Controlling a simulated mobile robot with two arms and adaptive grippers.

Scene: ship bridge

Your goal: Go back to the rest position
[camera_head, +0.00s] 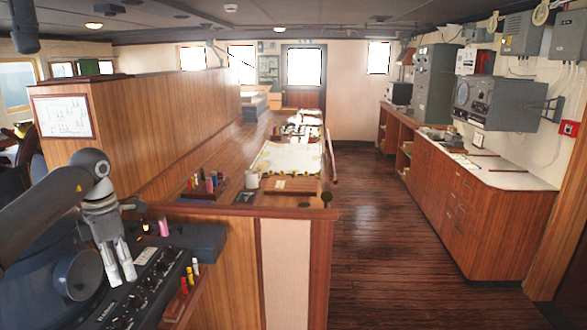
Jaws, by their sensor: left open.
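My left gripper (120,262) hangs at the lower left of the head view, fingers pointing down over a dark control panel (150,285). Its two pale fingertips are a little apart, with nothing seen between them. Whether they touch the panel I cannot tell. My left arm (45,205) comes in from the left edge. My right gripper and arm are not in view.
Several small coloured markers (188,275) stand at the panel's right edge. A wooden counter (480,195) lines the right wall. The floor (390,230) between is clear.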

